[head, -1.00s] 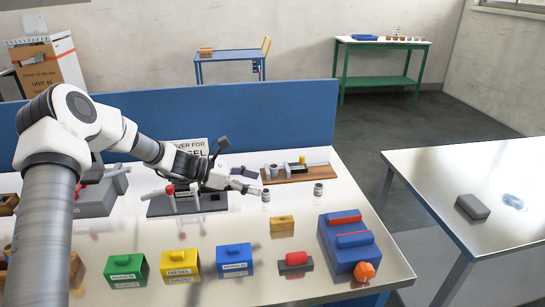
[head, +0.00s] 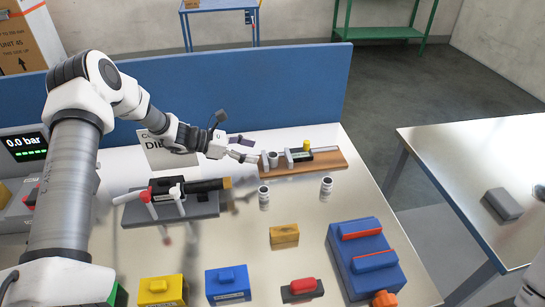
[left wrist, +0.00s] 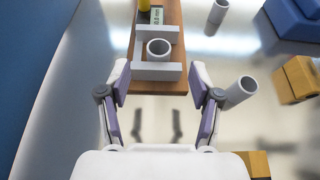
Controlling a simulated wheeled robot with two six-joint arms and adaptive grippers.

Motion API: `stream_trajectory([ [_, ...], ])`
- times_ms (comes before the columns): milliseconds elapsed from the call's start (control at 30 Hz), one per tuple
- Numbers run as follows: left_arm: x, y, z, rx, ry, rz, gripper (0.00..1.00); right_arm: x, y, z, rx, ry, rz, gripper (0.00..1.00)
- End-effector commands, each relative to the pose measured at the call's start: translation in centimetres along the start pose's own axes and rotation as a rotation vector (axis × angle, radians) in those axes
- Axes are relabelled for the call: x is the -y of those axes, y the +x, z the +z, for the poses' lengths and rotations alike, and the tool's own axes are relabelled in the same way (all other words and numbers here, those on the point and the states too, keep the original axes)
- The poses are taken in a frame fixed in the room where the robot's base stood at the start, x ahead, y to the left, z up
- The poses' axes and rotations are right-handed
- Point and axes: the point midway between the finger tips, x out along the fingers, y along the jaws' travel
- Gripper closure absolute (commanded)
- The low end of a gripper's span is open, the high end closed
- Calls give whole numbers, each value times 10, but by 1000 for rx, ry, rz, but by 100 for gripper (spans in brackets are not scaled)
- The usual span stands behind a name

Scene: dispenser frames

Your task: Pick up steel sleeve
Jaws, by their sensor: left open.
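One grey steel sleeve (head: 272,160) stands upright in the gauge fixture on a wooden board (head: 335,160); it also shows in the left wrist view (left wrist: 158,48), open end up between two pale jaws. A second sleeve (head: 264,196) and a third sleeve (head: 326,187) stand on the bench in front; the second shows in the left wrist view (left wrist: 240,92), right of my fingers. My left gripper (head: 248,150) is open and empty at the board's left end. In the left wrist view its fingers (left wrist: 160,80) are spread, with the fixture sleeve just ahead between their lines.
A black fixture (head: 180,190) stands left of the sleeves. A yellow block (head: 284,233), a blue box with red strips (head: 365,255) and a blue container (head: 228,282) lie toward the front. A blue partition (head: 230,90) closes the back. A side table (head: 470,160) stands right.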

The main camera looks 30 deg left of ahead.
Motion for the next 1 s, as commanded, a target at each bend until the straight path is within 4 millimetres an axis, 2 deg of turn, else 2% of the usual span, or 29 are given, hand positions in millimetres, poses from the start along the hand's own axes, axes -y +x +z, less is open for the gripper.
stream_trajectory([
  [233,1,30,0,-2,3,-3,36,0,-6,0,-1,0,0,52],
  [433,1,68,0,-2,2,-4,36,0,-16,0,-1,0,0,52],
  [533,0,76,0,0,2,-1,36,0,-16,0,-1,0,0,52],
  [700,0,76,-1,1,1,0,36,0,-15,0,-1,0,0,52],
  [733,0,76,-1,1,1,0,39,0,-15,0,-1,-1,0,52],
  [767,0,76,-1,1,1,0,50,0,-15,0,-1,-1,0,52],
  [900,0,76,-1,1,1,0,100,0,-15,0,-1,-1,0,52],
  [1000,0,76,-1,1,1,0,100,0,-15,0,-1,-1,0,52],
])
